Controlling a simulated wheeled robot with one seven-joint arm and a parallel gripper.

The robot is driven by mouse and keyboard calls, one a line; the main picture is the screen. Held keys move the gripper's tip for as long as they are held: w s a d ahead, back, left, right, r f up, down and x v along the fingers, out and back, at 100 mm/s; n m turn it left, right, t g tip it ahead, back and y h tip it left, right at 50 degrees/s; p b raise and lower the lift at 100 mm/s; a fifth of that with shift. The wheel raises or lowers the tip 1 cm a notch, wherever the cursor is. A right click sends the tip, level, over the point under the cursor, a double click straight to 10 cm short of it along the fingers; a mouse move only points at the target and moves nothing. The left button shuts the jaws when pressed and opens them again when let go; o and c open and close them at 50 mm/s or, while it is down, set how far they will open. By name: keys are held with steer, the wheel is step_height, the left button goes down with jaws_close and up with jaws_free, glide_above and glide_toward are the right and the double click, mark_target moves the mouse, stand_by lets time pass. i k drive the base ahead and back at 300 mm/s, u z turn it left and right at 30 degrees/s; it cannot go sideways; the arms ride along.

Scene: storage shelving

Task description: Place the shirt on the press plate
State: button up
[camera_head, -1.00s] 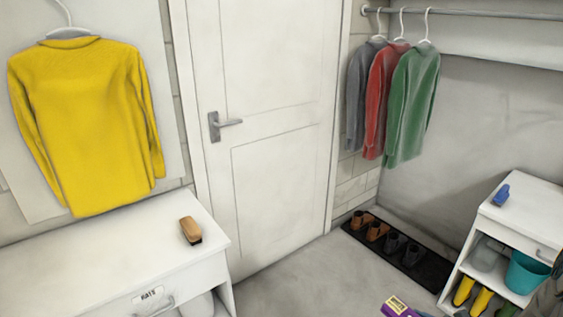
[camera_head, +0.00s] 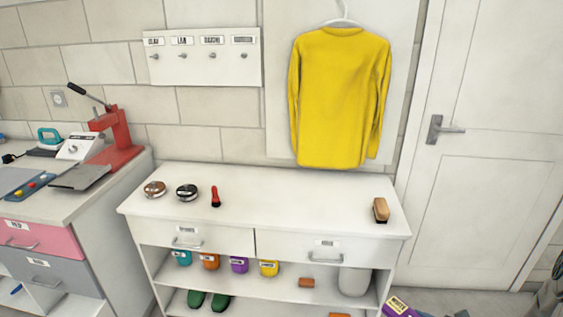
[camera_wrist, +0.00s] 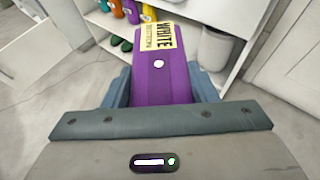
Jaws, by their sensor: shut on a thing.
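A yellow shirt (camera_head: 340,95) hangs from a white hanger on a pale wall panel in the head view. A red press (camera_head: 117,130) stands on the counter at the left, with its flat grey plate (camera_head: 80,176) in front of it. My gripper (camera_wrist: 163,88) is shut on a purple container (camera_wrist: 161,78) with a yellow label reading "WHITE". The container also shows at the bottom right of the head view (camera_head: 399,307). The shirt and press are well away from my gripper and do not show in the wrist view.
A white bench (camera_head: 265,205) below the shirt bears two round tins, a red item and a brush (camera_head: 380,210). Several coloured jars and green shoes (camera_head: 208,300) fill its shelves. A pink-drawer cabinet (camera_head: 40,233) stands left; a closed door (camera_head: 490,150) is right.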

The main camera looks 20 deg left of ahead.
mark_target(82, 174)
steer(key=u, duration=2.35)
steer(key=i, duration=1.45)
